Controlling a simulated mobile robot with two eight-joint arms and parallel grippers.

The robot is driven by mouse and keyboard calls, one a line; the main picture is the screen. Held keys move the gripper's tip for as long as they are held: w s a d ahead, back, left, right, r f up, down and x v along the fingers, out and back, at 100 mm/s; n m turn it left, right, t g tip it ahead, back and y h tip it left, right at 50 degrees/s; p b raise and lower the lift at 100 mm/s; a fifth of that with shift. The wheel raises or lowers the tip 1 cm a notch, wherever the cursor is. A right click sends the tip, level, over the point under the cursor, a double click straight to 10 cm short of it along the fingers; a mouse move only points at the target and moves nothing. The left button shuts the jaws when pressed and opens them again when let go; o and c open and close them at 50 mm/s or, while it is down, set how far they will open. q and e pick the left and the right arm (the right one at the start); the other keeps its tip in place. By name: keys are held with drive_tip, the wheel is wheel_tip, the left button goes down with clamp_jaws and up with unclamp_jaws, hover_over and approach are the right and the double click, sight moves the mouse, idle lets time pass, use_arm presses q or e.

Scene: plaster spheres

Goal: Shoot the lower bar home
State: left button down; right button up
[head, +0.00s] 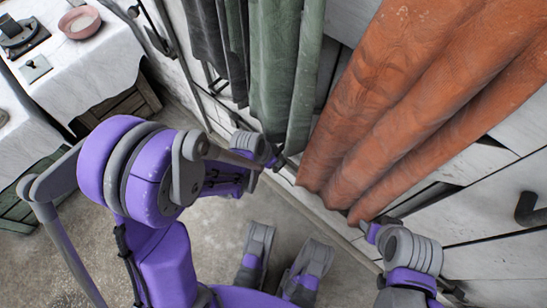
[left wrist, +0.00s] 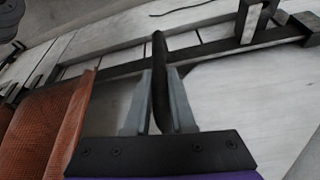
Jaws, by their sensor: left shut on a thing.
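In the left wrist view, my left gripper (left wrist: 160,95) is shut on a dark upright handle (left wrist: 158,58). The handle stands at a long dark bar (left wrist: 212,54) that runs across pale boards. I cannot tell from these frames whether this is the lower bar. In the head view, my left gripper (head: 276,160) is small and partly hidden at the foot of the green curtain; the handle is not clear there. My right gripper (head: 368,228) is by the lower hem of the orange curtain, and its fingers are too hidden to read.
An orange curtain (head: 415,85) and a green curtain (head: 275,65) hang before the white boards, covering much of them. Orange cloth (left wrist: 45,125) also shows in the left wrist view. A dark bracket (left wrist: 250,22) stands by the bar. A cloth-covered table (head: 95,60) holds a pink bowl (head: 79,22).

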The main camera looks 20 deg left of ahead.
use_arm(q)
drive_tip(key=c, duration=0.8)
unclamp_jaws()
drive_tip(key=shift+s+d, duration=0.15)
drive_tip(key=shift+d, duration=0.15)
drive_tip(key=shift+o, duration=0.2)
drive_tip(key=shift+a+r, duration=0.1)
drive_tip(key=shift+r, duration=0.05)
drive_tip(key=p+v, duration=0.4)
drive_tip(key=v, duration=0.6)
drive_tip(key=shift+r, duration=0.25)
use_arm(e)
drive_tip(key=v, duration=0.2)
drive_tip(key=w+v, duration=0.1)
drive_tip(key=v, duration=0.1)
drive_tip(key=shift+s+r, duration=0.1)
drive_tip(key=shift+r, duration=0.4)
use_arm(q)
drive_tip(key=shift+s, duration=0.1)
